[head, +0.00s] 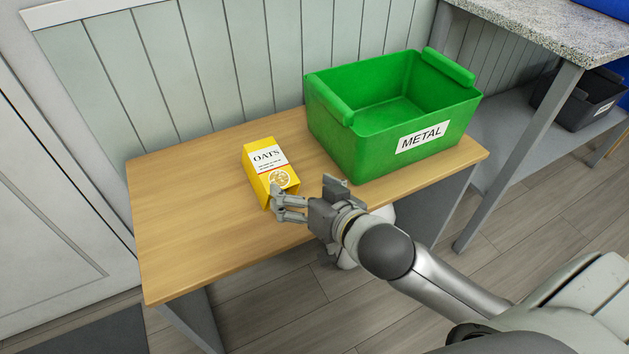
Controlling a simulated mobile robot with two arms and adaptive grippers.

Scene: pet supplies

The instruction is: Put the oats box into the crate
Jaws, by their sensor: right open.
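The yellow oats box (267,162), with a white label, stands on the wooden table (195,236), near its middle. The green crate (350,145), labelled METAL, stands to the right of the box on the same table; the part of its inside that shows is empty. My right gripper (291,201) comes in from the right, low over the table's front part. It is open, its fingers pointing left, close to the lower front of the box. I cannot tell whether a finger touches the box. My left gripper is not in view.
A panelled wall (225,70) runs behind the table. A speckled counter (555,25) on grey legs stands at the right, with a dark bin (579,100) on its lower shelf. The left part of the table is bare.

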